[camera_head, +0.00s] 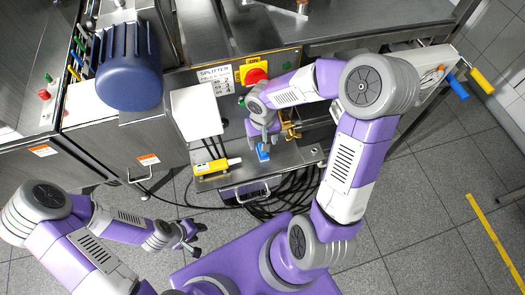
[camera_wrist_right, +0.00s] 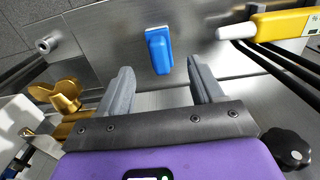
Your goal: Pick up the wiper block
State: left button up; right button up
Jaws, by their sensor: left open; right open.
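The wiper block is taken to be the small blue block (camera_head: 263,153) on the steel shelf; it also shows in the right wrist view (camera_wrist_right: 159,52), with a pale strip along its far end. My right gripper (camera_head: 264,138) is above and just beside it. In the right wrist view the two grey fingers of that gripper (camera_wrist_right: 160,78) are apart, with the block just beyond the gap between their tips. Nothing is between the fingers. My left gripper (camera_head: 190,241) is open and empty over the floor at lower left, far from the block.
A yellow tool with a white tip (camera_head: 211,167) lies on the shelf left of the block. Brass fittings (camera_wrist_right: 65,98) and a black knob (camera_wrist_right: 287,148) are close to my right gripper. A red button on yellow (camera_head: 256,75) sits behind. Black cables (camera_head: 285,195) hang below the shelf.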

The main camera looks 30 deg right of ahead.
notch_tip(320, 180, down, 6)
jog(key=shift+b, duration=0.65)
grip_shut()
jog(key=shift+r, duration=0.15)
